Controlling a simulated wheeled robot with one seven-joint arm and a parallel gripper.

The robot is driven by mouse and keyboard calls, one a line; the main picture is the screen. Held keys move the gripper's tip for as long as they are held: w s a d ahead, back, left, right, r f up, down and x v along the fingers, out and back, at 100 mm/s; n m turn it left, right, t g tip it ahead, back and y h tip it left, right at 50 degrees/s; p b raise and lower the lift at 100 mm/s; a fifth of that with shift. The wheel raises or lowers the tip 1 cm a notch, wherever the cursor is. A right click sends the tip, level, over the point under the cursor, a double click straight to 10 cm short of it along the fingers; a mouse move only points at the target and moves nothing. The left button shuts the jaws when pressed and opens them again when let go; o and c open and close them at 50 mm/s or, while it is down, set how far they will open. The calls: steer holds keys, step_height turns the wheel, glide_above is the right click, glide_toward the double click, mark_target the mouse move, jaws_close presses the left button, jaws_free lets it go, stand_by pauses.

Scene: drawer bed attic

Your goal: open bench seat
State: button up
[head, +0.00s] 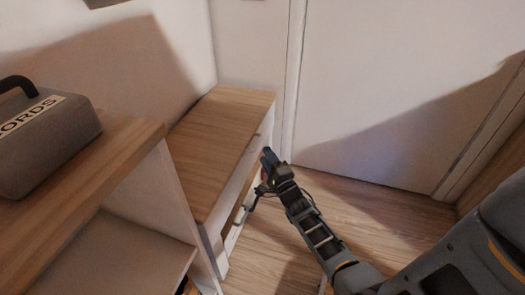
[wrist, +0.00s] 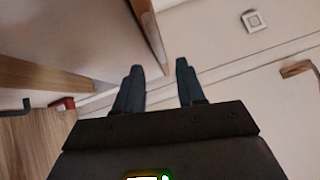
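The bench (head: 222,134) stands against the wall in the head view, with a flat wood-topped seat and a white front. The seat looks closed, lying level on the bench. My gripper (head: 264,164) is beside the bench's front, near the seat's front edge at the right. In the wrist view my gripper (wrist: 160,68) has its two dark fingers apart, with nothing between them. I cannot tell whether a finger touches the bench. My gripper and forearm hide part of the bench front.
A wood-topped shelf unit (head: 150,132) stands close at the left, with a grey case (head: 48,140) on it. A white door (head: 400,85) is behind, at the right. The wooden floor (head: 345,205) is open before the door. The wrist view shows a square switch plate (wrist: 254,21).

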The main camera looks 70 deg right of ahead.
steer(key=b+x, duration=0.1)
steer(key=x, duration=0.4)
steer(key=shift+w+d, duration=0.2)
steer(key=shift+w, duration=0.1)
steer(key=shift+c, duration=0.2)
jaws_close()
